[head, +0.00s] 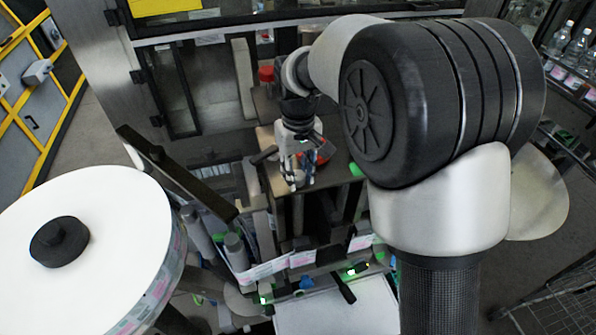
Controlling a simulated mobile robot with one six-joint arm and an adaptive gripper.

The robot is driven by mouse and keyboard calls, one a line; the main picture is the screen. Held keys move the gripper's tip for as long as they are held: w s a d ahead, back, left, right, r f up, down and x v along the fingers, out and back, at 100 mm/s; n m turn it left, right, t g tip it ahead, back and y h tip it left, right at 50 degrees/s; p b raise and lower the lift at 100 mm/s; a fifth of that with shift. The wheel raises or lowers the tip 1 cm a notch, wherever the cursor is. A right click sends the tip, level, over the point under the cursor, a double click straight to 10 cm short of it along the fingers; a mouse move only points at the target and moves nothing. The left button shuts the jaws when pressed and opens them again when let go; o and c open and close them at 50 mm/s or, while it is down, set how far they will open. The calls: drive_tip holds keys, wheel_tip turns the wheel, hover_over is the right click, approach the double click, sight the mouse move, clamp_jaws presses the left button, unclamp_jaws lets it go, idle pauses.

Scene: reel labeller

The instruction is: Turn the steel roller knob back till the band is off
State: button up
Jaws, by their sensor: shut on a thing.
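My gripper (302,182) is at the middle of the labeller, pointing down, with its fingers close together. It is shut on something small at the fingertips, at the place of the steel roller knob. The knob is mostly hidden by the fingers and too small to make out clearly. The label band (268,268) runs from the big white reel (110,215) at left, past grey upright rollers (237,252), towards the middle. I cannot tell whether the band touches the roller under my gripper.
A dark bar (178,172) slants beside the reel. A red-orange thing (323,156) is close behind my gripper, and a red cap (266,74) stands farther back. A white panel (340,308) lies in front. Bottles (575,45) stand on a shelf at far right.

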drive_tip(key=n, duration=1.2)
drive_tip(key=shift+w+d, duration=0.1)
drive_tip(key=shift+n, duration=0.3)
idle(0.3)
drive_tip(key=o, duration=1.1)
drive_tip(key=shift+r, duration=0.1)
wheel_tip(320, 180, up, 12)
drive_tip(key=shift+f, duration=0.1)
